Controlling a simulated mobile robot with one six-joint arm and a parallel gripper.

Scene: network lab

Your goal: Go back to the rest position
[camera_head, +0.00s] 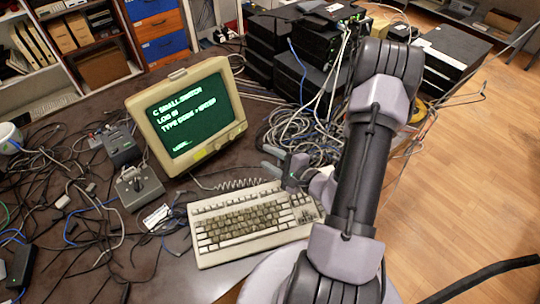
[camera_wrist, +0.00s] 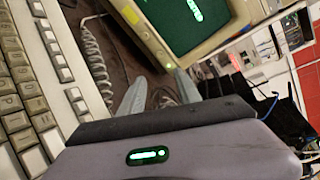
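My arm comes up from the bottom right of the head view and bends down to the table. My gripper (camera_head: 270,160) is above the table, just behind the right part of the keyboard (camera_head: 252,221) and to the right of the monitor (camera_head: 187,115). In the wrist view the two grey fingers of my gripper (camera_wrist: 158,88) stand apart with nothing held between them. The keyboard (camera_wrist: 40,75) fills the left of that view, and the monitor (camera_wrist: 185,25) is at the top.
Tangled cables (camera_head: 300,135) lie behind my gripper. Stacked black network boxes (camera_head: 285,60) stand at the back. A joystick (camera_head: 138,186) and more cables crowd the table's left. The wooden floor (camera_head: 450,200) at the right is mostly open.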

